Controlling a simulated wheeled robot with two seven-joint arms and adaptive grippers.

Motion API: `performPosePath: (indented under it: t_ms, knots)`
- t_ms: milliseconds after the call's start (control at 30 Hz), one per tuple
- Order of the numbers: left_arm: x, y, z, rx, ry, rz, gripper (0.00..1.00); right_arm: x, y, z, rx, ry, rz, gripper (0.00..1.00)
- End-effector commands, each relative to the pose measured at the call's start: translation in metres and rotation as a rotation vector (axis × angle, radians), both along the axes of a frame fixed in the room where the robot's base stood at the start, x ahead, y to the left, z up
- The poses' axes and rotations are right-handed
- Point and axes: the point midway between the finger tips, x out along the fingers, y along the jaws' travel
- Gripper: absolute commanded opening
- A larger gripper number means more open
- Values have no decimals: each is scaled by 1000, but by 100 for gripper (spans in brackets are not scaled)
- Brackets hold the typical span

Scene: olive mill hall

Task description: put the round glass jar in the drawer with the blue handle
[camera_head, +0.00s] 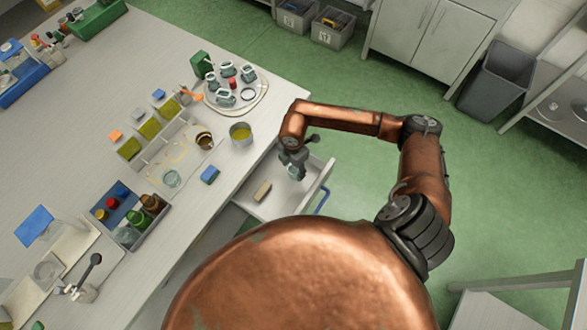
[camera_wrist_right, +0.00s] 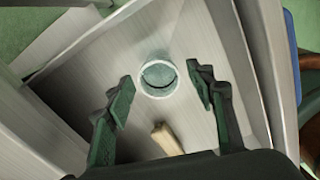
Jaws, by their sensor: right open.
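The drawer (camera_head: 283,207) with the blue handle (camera_head: 322,201) is pulled out from the counter. In the wrist view, the round glass jar (camera_wrist_right: 158,76) is inside the drawer (camera_wrist_right: 95,70) and appears to stand upright on its floor. In the head view, the jar is mostly hidden under my right gripper (camera_head: 294,172). My right gripper (camera_wrist_right: 160,92) is open over the drawer. Its fingers are spread to either side of the jar, with visible gaps in the wrist view. A piece of the blue handle (camera_wrist_right: 290,32) shows at the right there. My left gripper is not in view.
A tan block (camera_head: 262,191) also lies in the drawer, near the jar. On the counter stand a round tray (camera_head: 259,101) of several jars, a tin with yellow contents (camera_head: 240,133), a blue block (camera_head: 209,174) and a divided box (camera_head: 103,213). Green floor is free beyond the drawer.

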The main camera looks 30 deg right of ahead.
Motion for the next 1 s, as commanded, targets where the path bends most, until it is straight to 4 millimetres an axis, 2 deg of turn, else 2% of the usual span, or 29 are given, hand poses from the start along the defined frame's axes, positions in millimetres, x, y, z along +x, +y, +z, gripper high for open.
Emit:
performPosePath:
  t_ms: [300, 500, 700, 1000]
  knots:
    - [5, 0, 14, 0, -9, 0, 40, 1, 0, 68, 0, -4, 1, 50]
    - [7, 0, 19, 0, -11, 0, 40, 1, 0, 100, 0, -4, 0, 50]
    - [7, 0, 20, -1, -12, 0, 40, 1, 0, 112, -1, -1, -1, 50]
    - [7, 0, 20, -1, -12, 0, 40, 1, 0, 112, 0, -1, -1, 50]
